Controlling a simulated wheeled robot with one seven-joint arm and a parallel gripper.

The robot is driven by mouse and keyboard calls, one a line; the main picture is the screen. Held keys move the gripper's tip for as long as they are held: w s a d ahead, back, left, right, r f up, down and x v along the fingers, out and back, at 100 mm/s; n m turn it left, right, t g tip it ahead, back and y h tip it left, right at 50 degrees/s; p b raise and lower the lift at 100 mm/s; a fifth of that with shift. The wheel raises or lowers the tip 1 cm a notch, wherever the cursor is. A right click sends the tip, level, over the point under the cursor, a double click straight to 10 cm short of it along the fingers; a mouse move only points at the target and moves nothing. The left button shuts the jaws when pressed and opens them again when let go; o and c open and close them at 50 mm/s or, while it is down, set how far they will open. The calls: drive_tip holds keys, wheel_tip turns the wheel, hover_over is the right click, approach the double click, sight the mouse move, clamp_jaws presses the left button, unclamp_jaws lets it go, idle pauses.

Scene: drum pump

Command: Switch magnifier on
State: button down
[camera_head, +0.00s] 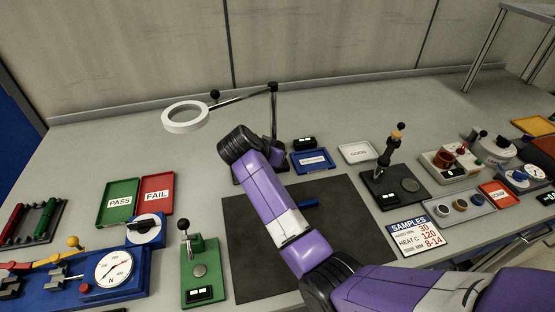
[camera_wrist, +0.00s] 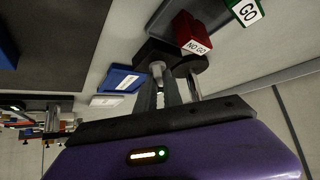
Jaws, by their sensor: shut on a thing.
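The magnifier is a white ring head (camera_head: 172,127) on a thin dark jointed arm, held out left of its upright post (camera_head: 274,105) at the back of the bench. The ring shows no clear glow. Its lower end is hidden behind my arm in the head view. In the wrist view a dark base (camera_wrist: 150,48) with a grey round part (camera_wrist: 157,67) lies at my fingertips, and a shiny post stands beside them. My gripper (camera_wrist: 168,78) is shut on a small part at this base. I cannot tell exactly which part, as the fingers cover it.
A red NO GO block (camera_wrist: 190,32) and a green GO block (camera_wrist: 245,12) are close to the fingers. A blue tray (camera_head: 297,168) and a white tray (camera_head: 344,158) lie right of the base. A dark mat (camera_head: 240,245) is in front.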

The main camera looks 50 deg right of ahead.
drive_tip(key=shift+m, duration=0.3)
drive_tip(key=c, duration=1.5)
unclamp_jaws()
drive_tip(key=shift+a, duration=0.1)
drive_tip(key=b+v, duration=0.1)
drive_tip(key=v, duration=0.6)
drive_tip(key=shift+w+a+r, duration=0.1)
drive_tip(key=shift+a+r, duration=0.15)
drive_tip(key=shift+r, duration=0.05)
